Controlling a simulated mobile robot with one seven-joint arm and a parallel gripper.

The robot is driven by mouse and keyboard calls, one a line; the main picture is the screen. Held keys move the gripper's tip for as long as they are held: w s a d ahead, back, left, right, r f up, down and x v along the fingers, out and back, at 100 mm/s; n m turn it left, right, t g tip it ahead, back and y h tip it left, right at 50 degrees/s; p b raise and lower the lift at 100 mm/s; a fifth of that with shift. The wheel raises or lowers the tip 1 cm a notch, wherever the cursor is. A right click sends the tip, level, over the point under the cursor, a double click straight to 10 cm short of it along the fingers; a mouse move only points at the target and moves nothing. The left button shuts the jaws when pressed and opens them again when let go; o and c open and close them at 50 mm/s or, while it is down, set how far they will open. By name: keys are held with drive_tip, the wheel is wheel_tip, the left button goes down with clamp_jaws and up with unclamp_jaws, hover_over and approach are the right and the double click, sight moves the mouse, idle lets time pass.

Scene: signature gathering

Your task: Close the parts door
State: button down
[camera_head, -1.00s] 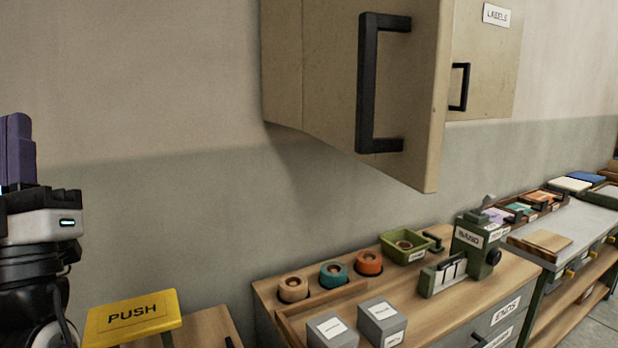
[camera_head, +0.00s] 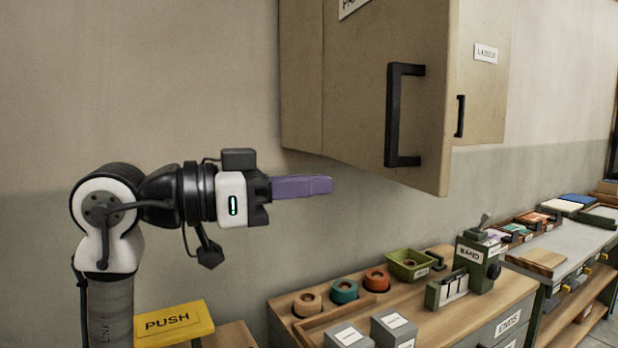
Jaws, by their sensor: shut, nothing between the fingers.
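The parts door (camera_head: 360,90) is a beige cabinet door high on the wall, with a black bar handle (camera_head: 392,115) and a label cut off at the top edge that shows only "PA". Its free right edge stands out from the cabinet, in front of the neighbouring labels door, so it looks partly open. My gripper (camera_head: 328,186) has purple fingers pointing right and is shut and empty. In the picture it is below and left of the handle, near the cabinet's lower edge. I cannot tell its depth from the door.
The labels door (camera_head: 483,85) is to the right. Below is a wooden bench (camera_head: 430,315) with tape rolls, a green tray (camera_head: 408,263), a green device (camera_head: 470,265) and grey boxes. The wall left of the cabinet is bare.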

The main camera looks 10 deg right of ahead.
sight(410, 177)
drive_tip(key=d+p, duration=0.1)
drive_tip(key=d, duration=0.2)
drive_tip(key=w+d+p, duration=0.1)
drive_tip(key=d, duration=0.2)
drive_tip(key=d+p, duration=0.1)
drive_tip(key=d, duration=0.2)
drive_tip(key=shift+w+d+r, duration=0.15)
drive_tip(key=shift+w+d, duration=0.1)
drive_tip(key=shift+d, duration=0.1)
drive_tip(key=shift+w+d+p, duration=0.1)
drive_tip(key=shift+d+p, duration=0.3)
drive_tip(key=shift+d, duration=0.2)
drive_tip(key=shift+d, duration=0.1)
